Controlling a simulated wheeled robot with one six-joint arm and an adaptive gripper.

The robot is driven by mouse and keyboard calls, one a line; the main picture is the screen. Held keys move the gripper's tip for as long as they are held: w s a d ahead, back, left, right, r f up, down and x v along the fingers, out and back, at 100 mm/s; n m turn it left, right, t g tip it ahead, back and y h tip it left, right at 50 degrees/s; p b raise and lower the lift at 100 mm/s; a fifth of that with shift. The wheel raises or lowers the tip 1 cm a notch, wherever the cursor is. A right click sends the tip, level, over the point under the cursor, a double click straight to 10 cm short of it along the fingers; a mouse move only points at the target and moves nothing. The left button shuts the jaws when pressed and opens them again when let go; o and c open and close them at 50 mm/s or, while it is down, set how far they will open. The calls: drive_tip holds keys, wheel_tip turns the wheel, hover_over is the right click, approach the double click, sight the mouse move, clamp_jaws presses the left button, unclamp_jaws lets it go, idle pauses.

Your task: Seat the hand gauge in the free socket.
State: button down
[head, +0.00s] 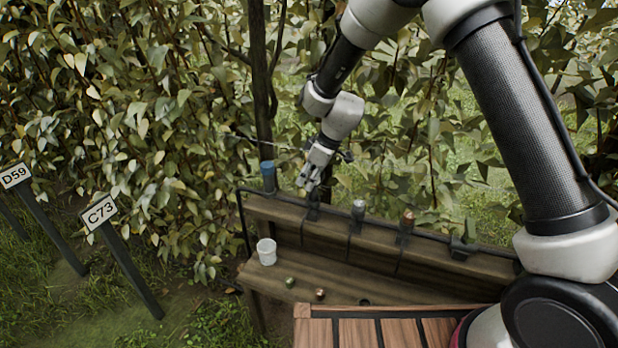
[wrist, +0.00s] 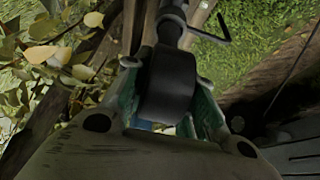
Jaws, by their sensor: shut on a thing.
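My gripper (head: 309,183) points down above the back rail of a wooden bench, near the rail's left end. In the wrist view, its green-lined fingers (wrist: 167,125) are shut on a dark, rounded body, the hand gauge (wrist: 168,85). In the head view my fingers mostly hide the gauge. A dark socket (head: 313,211) is on the rail just below my gripper; I cannot tell whether the gauge touches it. Another socket (head: 462,247) at the right looks empty. The other sockets hold a blue-topped item (head: 268,176), a silver-topped item (head: 358,208) and a copper-topped item (head: 407,218).
A white cup (head: 266,251) stands on the bench shelf (head: 335,283) at the left. A small green item (head: 290,282) and a small brown item (head: 320,294) lie near it. Leafy branches hang close behind the rail. Signposts D59 (head: 15,176) and C73 (head: 99,212) stand left.

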drive_tip(key=shift+f, duration=0.55)
drive_tip(key=c, duration=1.1)
unclamp_jaws()
drive_tip(key=v, duration=1.2)
